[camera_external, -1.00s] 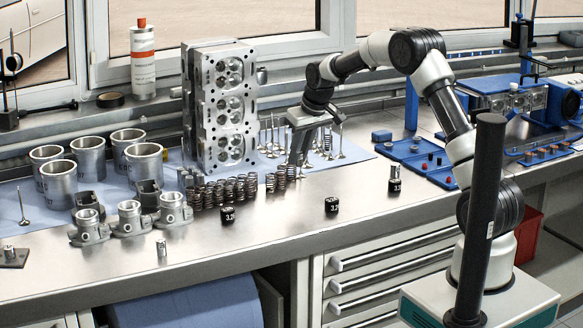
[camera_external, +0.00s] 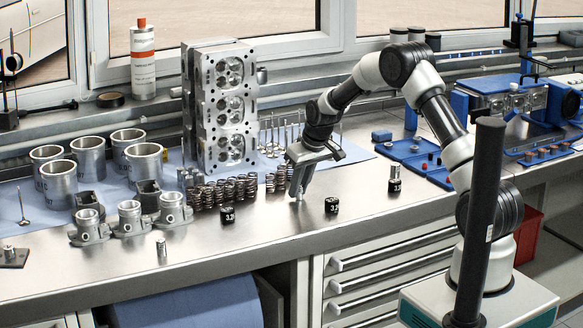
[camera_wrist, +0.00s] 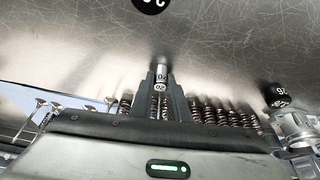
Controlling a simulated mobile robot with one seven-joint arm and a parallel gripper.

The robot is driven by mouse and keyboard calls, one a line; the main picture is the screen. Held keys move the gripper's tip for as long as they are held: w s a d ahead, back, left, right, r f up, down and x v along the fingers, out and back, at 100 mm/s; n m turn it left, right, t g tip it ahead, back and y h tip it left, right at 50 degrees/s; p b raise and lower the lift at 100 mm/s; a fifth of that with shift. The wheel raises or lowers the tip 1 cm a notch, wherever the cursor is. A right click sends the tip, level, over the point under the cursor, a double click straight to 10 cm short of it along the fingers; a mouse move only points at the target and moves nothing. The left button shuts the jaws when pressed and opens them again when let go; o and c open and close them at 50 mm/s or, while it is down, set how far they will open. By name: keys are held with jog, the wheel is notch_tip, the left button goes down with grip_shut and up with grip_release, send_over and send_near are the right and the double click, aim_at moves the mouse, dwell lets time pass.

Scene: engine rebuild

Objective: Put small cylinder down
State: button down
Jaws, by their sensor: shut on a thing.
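My gripper (camera_external: 298,188) points down over the front part of the bench, in front of the row of springs. It is shut on a small cylinder (camera_external: 300,196), a shiny metal piece whose lower end shows just below the fingertips, at or very near the bench top. In the wrist view the small cylinder (camera_wrist: 161,71) sits between the fingertips, with dark markings on it. Whether its bottom touches the bench cannot be told.
Black marked blocks stand left (camera_external: 227,214) and right (camera_external: 332,205) of my gripper. Springs (camera_external: 228,190) and the upright cylinder head (camera_external: 222,105) are behind. Another small metal cylinder (camera_external: 161,247) stands front left, and one on a black block (camera_external: 394,179) stands right. The front bench strip (camera_external: 270,235) is clear.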

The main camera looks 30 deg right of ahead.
jog(key=c, duration=1.7)
grip_release()
jog(key=shift+f, duration=0.1)
